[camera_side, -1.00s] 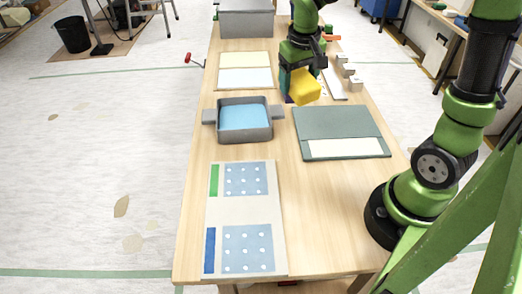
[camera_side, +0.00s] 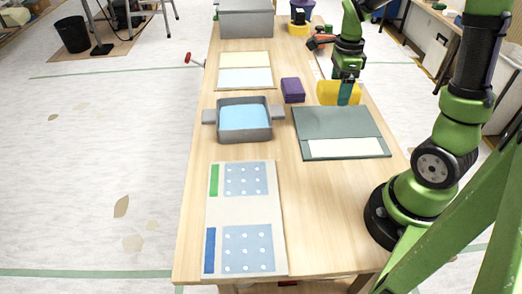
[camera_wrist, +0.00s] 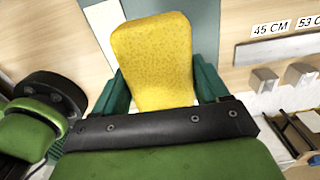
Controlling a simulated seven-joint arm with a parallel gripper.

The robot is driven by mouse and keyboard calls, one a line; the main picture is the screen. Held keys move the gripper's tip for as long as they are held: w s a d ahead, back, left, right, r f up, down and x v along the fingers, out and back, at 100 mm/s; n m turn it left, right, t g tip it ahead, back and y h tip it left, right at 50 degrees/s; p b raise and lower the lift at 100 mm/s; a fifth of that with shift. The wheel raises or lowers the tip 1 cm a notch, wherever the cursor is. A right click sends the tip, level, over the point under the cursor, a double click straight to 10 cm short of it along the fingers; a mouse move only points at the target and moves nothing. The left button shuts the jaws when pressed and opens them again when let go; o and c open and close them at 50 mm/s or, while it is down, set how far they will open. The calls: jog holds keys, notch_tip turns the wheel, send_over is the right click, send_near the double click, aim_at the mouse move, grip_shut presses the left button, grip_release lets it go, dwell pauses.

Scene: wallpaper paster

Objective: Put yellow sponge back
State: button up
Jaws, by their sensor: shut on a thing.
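The yellow sponge (camera_side: 328,92) is in my gripper (camera_side: 345,92), held at the right side of the table just behind the grey-green board. In the wrist view the sponge (camera_wrist: 155,62) sits between the two green fingers of my gripper (camera_wrist: 158,88), which are shut on its sides. Its far end sticks out past the fingertips. I cannot tell whether its underside touches the table. A purple block (camera_side: 292,90) stands on the table to the left of the sponge, apart from it.
A grey tray with blue liquid (camera_side: 245,118) is left of centre. The grey-green board (camera_side: 335,122) lies in front of the sponge. A grey bin (camera_side: 245,22) stands at the back. Marked rail blocks (camera_wrist: 264,78) show in the wrist view. Bare table lies right of the dotted sheets (camera_side: 247,250).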

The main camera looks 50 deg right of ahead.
notch_tip(320, 180, down, 10)
jog(key=shift+r, duration=0.15)
dwell(0.5)
jog(key=shift+f, duration=0.2)
jog(key=o, duration=1.1)
